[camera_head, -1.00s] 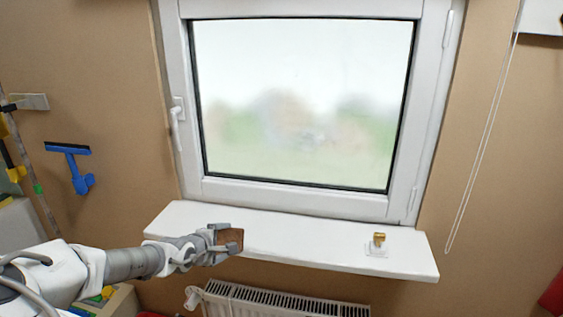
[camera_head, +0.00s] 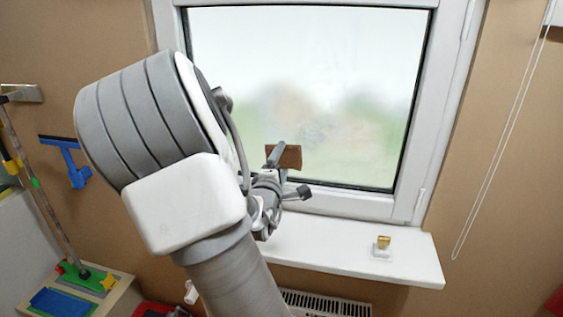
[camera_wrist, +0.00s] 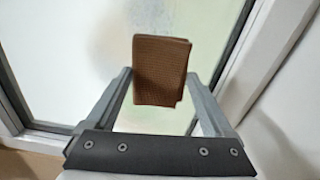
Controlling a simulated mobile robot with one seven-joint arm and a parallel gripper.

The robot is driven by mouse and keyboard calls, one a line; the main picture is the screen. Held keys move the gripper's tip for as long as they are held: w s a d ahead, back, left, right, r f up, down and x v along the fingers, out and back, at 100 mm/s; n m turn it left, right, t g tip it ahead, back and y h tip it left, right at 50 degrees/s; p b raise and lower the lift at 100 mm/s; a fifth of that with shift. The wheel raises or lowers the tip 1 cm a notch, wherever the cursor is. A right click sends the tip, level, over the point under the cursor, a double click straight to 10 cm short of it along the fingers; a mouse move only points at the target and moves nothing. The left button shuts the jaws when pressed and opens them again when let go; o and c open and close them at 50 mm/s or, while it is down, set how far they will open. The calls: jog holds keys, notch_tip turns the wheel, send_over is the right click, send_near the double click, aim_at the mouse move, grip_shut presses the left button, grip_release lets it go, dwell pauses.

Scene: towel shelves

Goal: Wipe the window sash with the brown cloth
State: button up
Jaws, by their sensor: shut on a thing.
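My gripper (camera_head: 281,167) is shut on the folded brown cloth (camera_head: 290,154) and holds it up before the lower part of the window pane. The cloth also shows upright between the two fingers in the wrist view (camera_wrist: 160,70). The white window sash (camera_head: 365,203) frames the pane; its lower rail lies below the cloth, and my arm covers much of its left side. In the wrist view the sash (camera_wrist: 262,55) runs along the right, with the cloth in front of the glass. I cannot tell whether the cloth touches the window.
The white sill (camera_head: 340,247) below is mostly clear, with a small gold-topped item (camera_head: 383,243) at its right. A radiator (camera_head: 325,303) is underneath. A blue squeegee (camera_head: 70,160) hangs on the left wall. A cord (camera_head: 497,130) hangs at the right.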

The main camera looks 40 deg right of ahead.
aim_at(327, 137)
jog(key=shift+b+x, duration=1.05)
jog(key=shift+x, duration=1.65)
jog(key=shift+x, duration=0.9)
